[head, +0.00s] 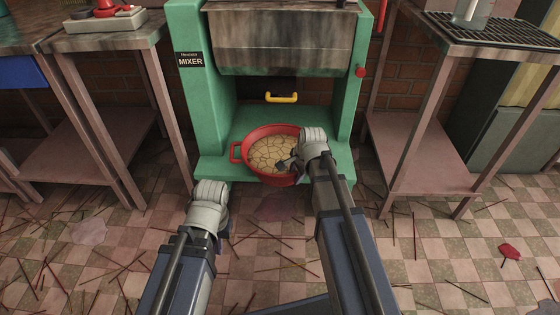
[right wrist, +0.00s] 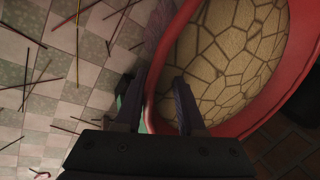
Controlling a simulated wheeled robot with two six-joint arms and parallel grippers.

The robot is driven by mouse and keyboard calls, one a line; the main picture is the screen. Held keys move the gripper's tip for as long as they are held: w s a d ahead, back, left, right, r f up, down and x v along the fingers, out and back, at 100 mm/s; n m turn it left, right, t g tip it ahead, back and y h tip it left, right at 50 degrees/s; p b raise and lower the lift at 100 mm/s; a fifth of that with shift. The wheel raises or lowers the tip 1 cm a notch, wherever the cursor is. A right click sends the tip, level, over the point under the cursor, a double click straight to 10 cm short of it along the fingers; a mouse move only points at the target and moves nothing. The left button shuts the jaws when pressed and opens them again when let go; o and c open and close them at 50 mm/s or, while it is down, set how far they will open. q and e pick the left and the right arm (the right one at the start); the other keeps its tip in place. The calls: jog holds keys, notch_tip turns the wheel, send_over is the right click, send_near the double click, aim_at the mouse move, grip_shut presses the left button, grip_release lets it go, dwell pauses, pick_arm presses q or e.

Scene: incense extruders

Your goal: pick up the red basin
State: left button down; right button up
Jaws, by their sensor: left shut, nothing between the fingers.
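The red basin (head: 246,163) stands upright on the green base of the mixer, with a handle at its left. It holds a tan, cracked filling (head: 268,151). My right gripper (head: 287,164) is at the basin's near right side. In the right wrist view, its two dark fingers (right wrist: 160,98) are apart, one inside the basin and one outside, with the red rim (right wrist: 152,92) between them. Whether either finger touches the wall is unclear. My left gripper (head: 226,236) is shut and empty, low in front of the mixer's base. Its fingertips are mostly hidden by the wrist.
The green mixer (head: 184,95) has side posts around the basin and a metal drum (head: 275,42) above. A yellow handle (head: 282,97) is behind the basin. Metal tables stand left (head: 110,42) and right (head: 430,45). Thin sticks litter the checkered floor.

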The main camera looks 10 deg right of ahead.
jog(key=shift+f, duration=0.25)
dwell(0.4)
grip_shut()
dwell(1.3)
